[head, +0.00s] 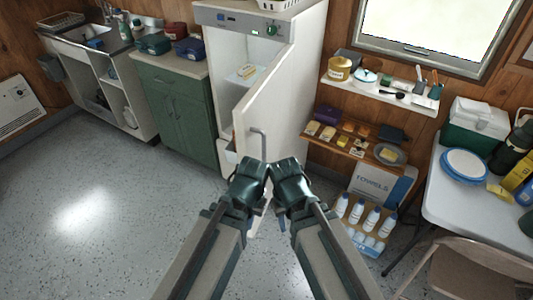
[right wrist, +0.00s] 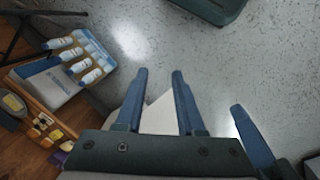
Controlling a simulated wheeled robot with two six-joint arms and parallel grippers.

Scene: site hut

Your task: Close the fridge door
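The white fridge (head: 308,50) stands at the back centre in the head view. Its door (head: 290,115) is swung open towards me, with the lit interior (head: 240,52) showing at left. A grey vertical handle (head: 263,143) is on the door. My right gripper (head: 288,182) and left gripper (head: 250,182) are side by side just in front of the door's lower part; their fingers are mostly hidden there. In the right wrist view, my right gripper's blue fingers (right wrist: 159,75) are apart, with a white surface between them, probably the door. Contact cannot be told.
A green cabinet (head: 175,110) stands left of the fridge. The speckled floor (head: 100,200) at left is clear.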

